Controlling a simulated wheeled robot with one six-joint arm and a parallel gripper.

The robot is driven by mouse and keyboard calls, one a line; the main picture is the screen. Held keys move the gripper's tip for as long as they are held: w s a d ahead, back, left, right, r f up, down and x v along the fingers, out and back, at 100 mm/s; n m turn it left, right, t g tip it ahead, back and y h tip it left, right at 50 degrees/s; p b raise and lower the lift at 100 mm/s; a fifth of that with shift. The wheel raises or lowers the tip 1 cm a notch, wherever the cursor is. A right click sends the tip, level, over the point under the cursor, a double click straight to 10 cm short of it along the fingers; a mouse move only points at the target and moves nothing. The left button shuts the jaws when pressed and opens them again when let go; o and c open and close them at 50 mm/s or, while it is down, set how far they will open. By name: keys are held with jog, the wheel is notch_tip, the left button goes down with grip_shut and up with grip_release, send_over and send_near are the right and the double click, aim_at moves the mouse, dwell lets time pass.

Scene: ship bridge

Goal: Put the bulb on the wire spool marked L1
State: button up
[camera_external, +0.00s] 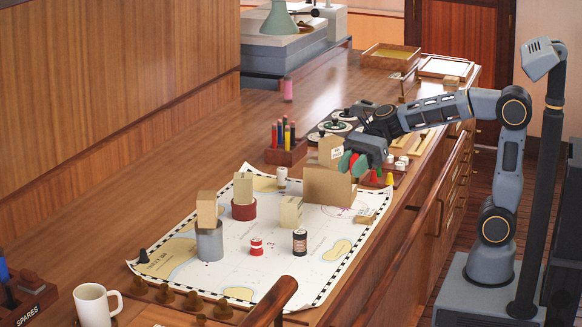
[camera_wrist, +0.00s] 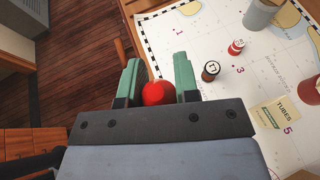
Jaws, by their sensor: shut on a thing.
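My gripper (camera_external: 352,163) is shut on a red bulb (camera_wrist: 157,93), which sits between the green fingers in the wrist view. In the external view they are above the right edge of the chart, and the fingers partly hide the bulb. A dark spool (camera_external: 300,242) stands upright on the chart, in front and left of my gripper. In the wrist view the dark spool (camera_wrist: 210,71) has a pale top with a mark that looks like L1, too small to be sure. A smaller red and white spool (camera_external: 256,246) stands left of it, apart from my gripper.
The chart (camera_external: 327,268) also bears a grey cylinder (camera_external: 210,244) and a dark red cylinder (camera_external: 244,210), each with a carton on top, and a free-standing carton (camera_external: 291,212). A cardboard box (camera_external: 328,186) stands close below my gripper. A pencil holder (camera_external: 286,153) is behind. A mug (camera_external: 95,305) stands front left.

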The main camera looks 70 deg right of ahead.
jog(key=n+g, duration=0.1)
jog(key=p, duration=0.2)
send_over(296, 236)
jog(key=shift+g, duration=0.3)
jog(key=f, duration=0.8)
jog(key=shift+s+d+f, duration=0.1)
jog(key=shift+s+f, duration=0.1)
jog(key=shift+s, duration=0.1)
jog(key=shift+w+f, duration=0.2)
jog(key=shift+f, duration=0.2)
jog(key=shift+w+f, duration=0.1)
jog(key=shift+f, duration=1.5)
jog(key=shift+f, duration=0.1)
jog(key=o, duration=0.9)
